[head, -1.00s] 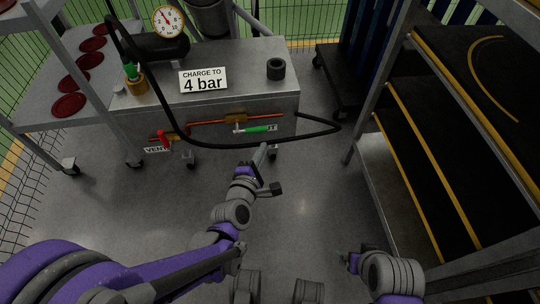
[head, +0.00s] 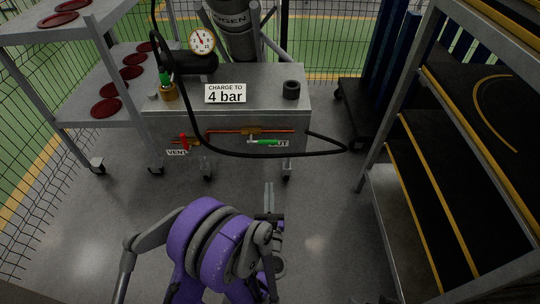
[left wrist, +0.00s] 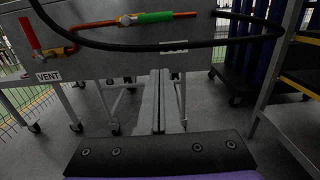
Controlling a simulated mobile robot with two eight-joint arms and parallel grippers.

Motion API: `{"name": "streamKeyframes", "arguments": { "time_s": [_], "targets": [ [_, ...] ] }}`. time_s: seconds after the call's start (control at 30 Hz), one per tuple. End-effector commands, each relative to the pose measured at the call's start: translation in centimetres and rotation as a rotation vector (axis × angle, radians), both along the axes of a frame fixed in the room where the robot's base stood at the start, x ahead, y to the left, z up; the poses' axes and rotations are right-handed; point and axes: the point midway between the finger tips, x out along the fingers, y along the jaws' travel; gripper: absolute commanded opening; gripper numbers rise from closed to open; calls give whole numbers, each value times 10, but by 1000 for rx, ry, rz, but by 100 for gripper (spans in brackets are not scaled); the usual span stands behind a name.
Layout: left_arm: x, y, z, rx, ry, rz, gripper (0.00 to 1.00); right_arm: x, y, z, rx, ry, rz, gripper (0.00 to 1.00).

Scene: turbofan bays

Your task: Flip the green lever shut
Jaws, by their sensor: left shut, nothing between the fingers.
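The green lever (head: 264,142) is on a brass valve on the front of the grey cart. It lies roughly level, along the orange pipe (head: 222,132), beside the partly covered OUT label (head: 281,143). In the left wrist view the green lever (left wrist: 155,16) points right from the brass valve body (left wrist: 127,19). My left gripper (head: 269,188) is shut and empty, in front of and below the lever, apart from it in the picture. Its closed fingers (left wrist: 159,95) point toward the cart in the left wrist view. My right gripper is not in view.
A black hose (head: 250,154) loops across the cart front near the lever. A red lever (head: 184,142) sits at the VENT label (head: 177,152). A gauge (head: 202,40) and a "4 bar" sign (head: 226,93) are on the cart. Shelving (head: 408,160) stands right; floor between is clear.

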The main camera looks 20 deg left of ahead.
Motion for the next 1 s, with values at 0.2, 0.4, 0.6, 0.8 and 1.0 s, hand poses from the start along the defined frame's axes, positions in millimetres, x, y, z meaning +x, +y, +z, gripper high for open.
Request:
{"name": "streamKeyframes", "arguments": {
  "time_s": [0.2, 0.4, 0.6, 0.8, 1.0],
  "targets": [
    [8, 3, 0, 3, 1, 0, 0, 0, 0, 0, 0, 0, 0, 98],
    [41, 12, 2, 4, 1, 1, 0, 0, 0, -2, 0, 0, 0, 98],
    [84, 25, 4, 5, 1, 1, 0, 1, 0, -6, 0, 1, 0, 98],
    [100, 29, 25, 4, 1, -2, 0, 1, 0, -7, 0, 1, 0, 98],
    [103, 29, 42, 4, 1, -2, 0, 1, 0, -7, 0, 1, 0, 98]
  ]
}}
